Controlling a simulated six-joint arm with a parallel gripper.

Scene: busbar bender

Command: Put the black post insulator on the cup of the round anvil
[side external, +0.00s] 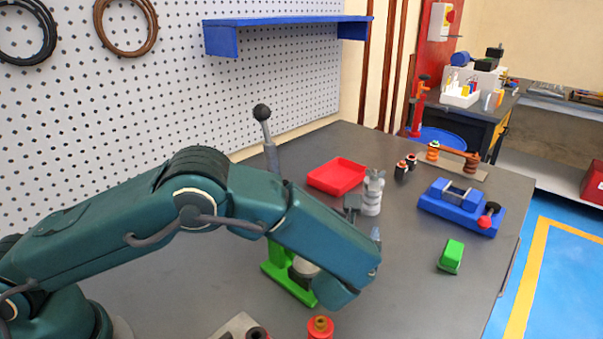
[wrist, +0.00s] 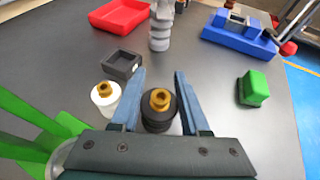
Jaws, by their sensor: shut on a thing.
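The black post insulator (wrist: 159,110), with a brass top, is between the two fingers of my gripper (wrist: 158,108) in the wrist view. My gripper is shut on it, and its brass end faces the camera. In the side external view my arm hides the insulator and most of the gripper; one bluish fingertip (side external: 375,234) shows. The green bender frame (side external: 289,284) stands behind my forearm, with a pale round part (side external: 304,267) partly hidden. The frame also shows at the left of the wrist view (wrist: 38,135). I cannot make out the anvil's cup.
A white insulator with a brass top (wrist: 104,95) and a dark grey open box (wrist: 122,65) stand left of the gripper. A red tray (side external: 336,176), grey ribbed column (side external: 373,193), blue vise (side external: 461,206) and green block (side external: 451,256) stand beyond. A red insulator (side external: 320,328) is in front.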

